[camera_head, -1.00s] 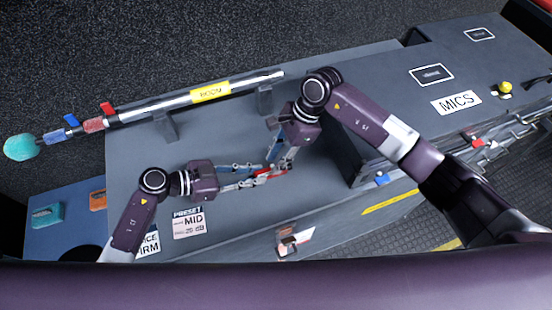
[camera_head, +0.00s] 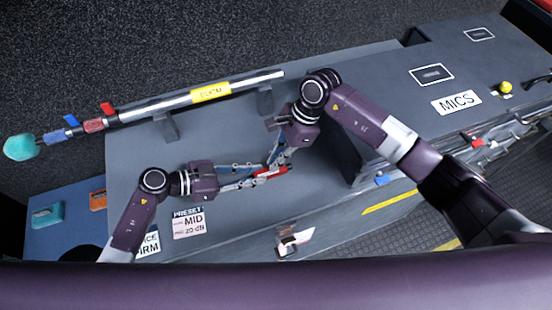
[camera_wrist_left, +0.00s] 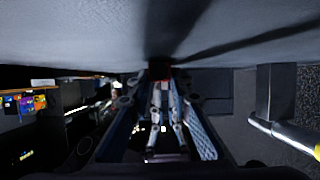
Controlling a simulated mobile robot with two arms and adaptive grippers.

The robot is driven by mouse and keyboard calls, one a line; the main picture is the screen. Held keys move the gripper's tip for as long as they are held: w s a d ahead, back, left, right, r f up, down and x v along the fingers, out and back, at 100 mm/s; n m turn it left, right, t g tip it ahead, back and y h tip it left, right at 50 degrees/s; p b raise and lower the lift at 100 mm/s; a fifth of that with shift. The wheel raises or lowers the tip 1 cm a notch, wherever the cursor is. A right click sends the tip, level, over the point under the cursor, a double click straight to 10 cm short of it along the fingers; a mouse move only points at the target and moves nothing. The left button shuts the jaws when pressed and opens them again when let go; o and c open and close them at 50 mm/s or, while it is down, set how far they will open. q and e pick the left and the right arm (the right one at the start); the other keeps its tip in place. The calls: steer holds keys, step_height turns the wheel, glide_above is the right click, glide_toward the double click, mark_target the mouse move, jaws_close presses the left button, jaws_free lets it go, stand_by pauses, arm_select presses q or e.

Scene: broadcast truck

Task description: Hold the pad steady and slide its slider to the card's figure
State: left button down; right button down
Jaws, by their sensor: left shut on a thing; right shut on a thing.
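The pad (camera_head: 271,172), a small red piece, is held just above the grey bench between my two grippers. Part of it is covered by fingers, and its slider and markings are too small to read. My left gripper (camera_head: 257,173) is shut on its left end. My right gripper (camera_head: 277,162) comes down from above and is shut at the same piece; exactly which part it holds I cannot tell. In the left wrist view the red piece (camera_wrist_left: 160,70) shows dark at the fingertips.
A boom pole (camera_head: 245,86) rests on stands behind my grippers. A MICS label (camera_head: 456,102) marks the raised right part. Bare bench lies around the grippers.

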steer(key=shift+s+a, duration=0.2)
steer(key=shift+a, duration=0.55)
steer(key=c, duration=2.1)
jaws_free()
steer(key=v, duration=1.2)
steer(key=shift+d, duration=0.1)
arm_select(q)
steer(key=c, duration=1.7)
jaws_free()
